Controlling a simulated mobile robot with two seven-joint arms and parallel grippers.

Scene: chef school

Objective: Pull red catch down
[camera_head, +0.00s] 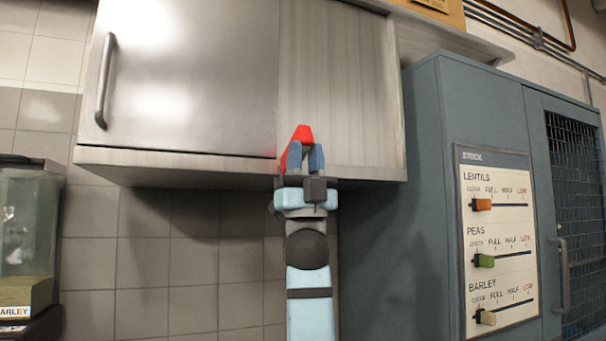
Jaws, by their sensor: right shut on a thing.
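The red catch (302,133) is at the lower edge of the metal wall cupboard (195,75), near the middle of the view. Only its red top and left side show; the rest is hidden behind my gripper. My right gripper (305,157) reaches up from below and is shut on the red catch, with its blue fingers on either side of it. My left gripper is not in view.
A blue-grey cabinet (425,210) with a mesh door stands at the right. Its STOCK panel (497,242) has orange, green and beige sliders. A clear barley container (28,225) stands at the far left. Bare tiled wall (170,260) lies below the cupboard.

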